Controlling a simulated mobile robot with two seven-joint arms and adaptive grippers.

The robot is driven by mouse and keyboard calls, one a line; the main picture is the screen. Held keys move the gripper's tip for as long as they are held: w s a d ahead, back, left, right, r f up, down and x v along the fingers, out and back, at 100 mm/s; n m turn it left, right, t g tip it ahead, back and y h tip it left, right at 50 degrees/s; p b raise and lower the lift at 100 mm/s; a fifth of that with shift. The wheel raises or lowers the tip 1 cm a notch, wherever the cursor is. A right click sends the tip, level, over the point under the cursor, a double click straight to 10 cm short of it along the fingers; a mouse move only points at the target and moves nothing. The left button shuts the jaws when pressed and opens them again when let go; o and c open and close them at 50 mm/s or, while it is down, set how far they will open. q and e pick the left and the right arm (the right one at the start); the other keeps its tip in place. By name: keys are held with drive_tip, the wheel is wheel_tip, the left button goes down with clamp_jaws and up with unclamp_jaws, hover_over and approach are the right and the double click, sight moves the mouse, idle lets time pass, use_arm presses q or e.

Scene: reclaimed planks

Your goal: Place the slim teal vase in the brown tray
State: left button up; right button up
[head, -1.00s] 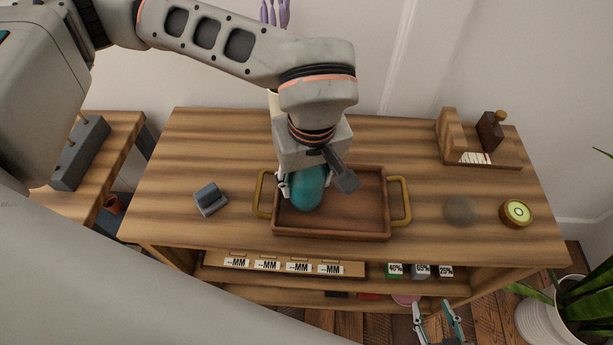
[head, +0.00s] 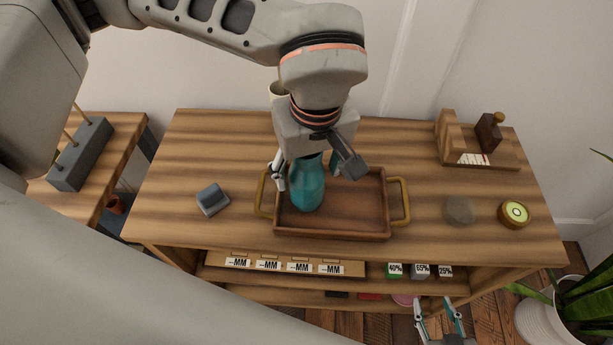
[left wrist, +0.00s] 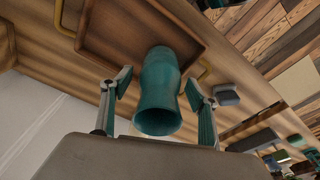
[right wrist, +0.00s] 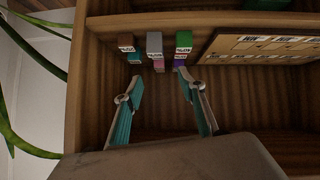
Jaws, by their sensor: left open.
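The slim teal vase (head: 308,186) stands upright in the left part of the brown tray (head: 360,215). In the left wrist view the vase (left wrist: 160,90) shows its open mouth toward my camera, with the tray (left wrist: 110,32) beyond it. My left gripper (head: 307,178) is open above the vase, its fingers apart on either side of the vase's upper part; gaps show in the left wrist view (left wrist: 158,85). My right gripper (right wrist: 160,85) is open and empty, low in front of the shelf; it also shows at the bottom of the head view (head: 440,303).
The tray has brass handles (head: 398,202). A grey-blue block (head: 212,199) is left of it. A grey stone (head: 459,210) and a round wooden dish (head: 514,213) are to the right. A wooden holder (head: 475,150) stands at the back right. Small labelled boxes (head: 421,271) sit on the shelf below.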

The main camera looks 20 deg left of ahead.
use_arm(q)
wheel_tip(320, 180, up, 8)
drive_tip(key=s, duration=0.1)
drive_tip(key=shift+d+p, duration=0.4)
drive_tip(key=shift+p, duration=0.05)
